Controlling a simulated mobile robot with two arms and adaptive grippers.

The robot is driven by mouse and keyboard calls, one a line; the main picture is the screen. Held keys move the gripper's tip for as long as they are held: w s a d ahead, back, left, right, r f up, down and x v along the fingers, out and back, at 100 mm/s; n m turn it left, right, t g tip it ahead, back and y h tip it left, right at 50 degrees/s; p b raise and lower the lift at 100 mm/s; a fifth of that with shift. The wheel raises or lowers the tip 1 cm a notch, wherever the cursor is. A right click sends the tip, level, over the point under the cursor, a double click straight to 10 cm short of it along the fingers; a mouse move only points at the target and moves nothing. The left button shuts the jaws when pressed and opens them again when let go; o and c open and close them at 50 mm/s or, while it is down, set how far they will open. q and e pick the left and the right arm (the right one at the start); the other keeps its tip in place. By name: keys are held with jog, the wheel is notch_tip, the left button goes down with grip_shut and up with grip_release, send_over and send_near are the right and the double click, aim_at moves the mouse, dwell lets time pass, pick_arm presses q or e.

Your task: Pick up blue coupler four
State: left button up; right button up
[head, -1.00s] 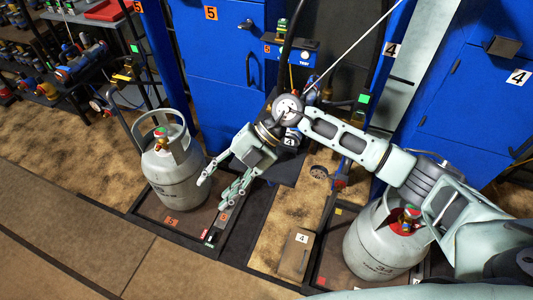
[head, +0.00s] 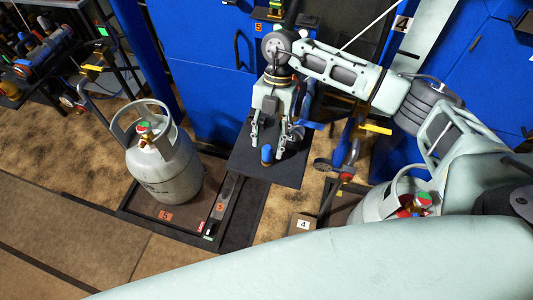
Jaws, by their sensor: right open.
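A small upright blue coupler (head: 266,156) with a dark top stands near the front edge of a dark shelf (head: 285,174). I cannot read a number on the coupler itself. My right gripper (head: 268,142) points down over the shelf, fingers spread and empty. The coupler is just in front of the fingers in the picture, between their tips from side to side. I cannot tell whether either finger touches it. Another blue part (head: 309,125) shows just right of the gripper, partly hidden by it. My left gripper is not in view.
A grey gas cylinder (head: 165,165) stands on a low platform marked 5 at left. Another cylinder (head: 375,207) is at right, partly hidden by my arm. Blue cabinets (head: 205,60) close off the back.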

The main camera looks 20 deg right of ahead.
aim_at(268, 145)
jog(key=b+x, duration=0.2)
jog(key=x, duration=0.2)
jog(key=shift+f, duration=0.15)
jog(key=shift+a+f+b, duration=0.1)
jog(key=shift+f+b, duration=0.15)
jog(key=shift+b, duration=0.05)
jog(key=shift+c, duration=0.2)
jog(key=c, duration=0.7)
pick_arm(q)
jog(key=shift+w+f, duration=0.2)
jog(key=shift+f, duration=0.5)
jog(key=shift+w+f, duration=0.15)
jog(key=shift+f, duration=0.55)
pick_arm(e)
grip_shut()
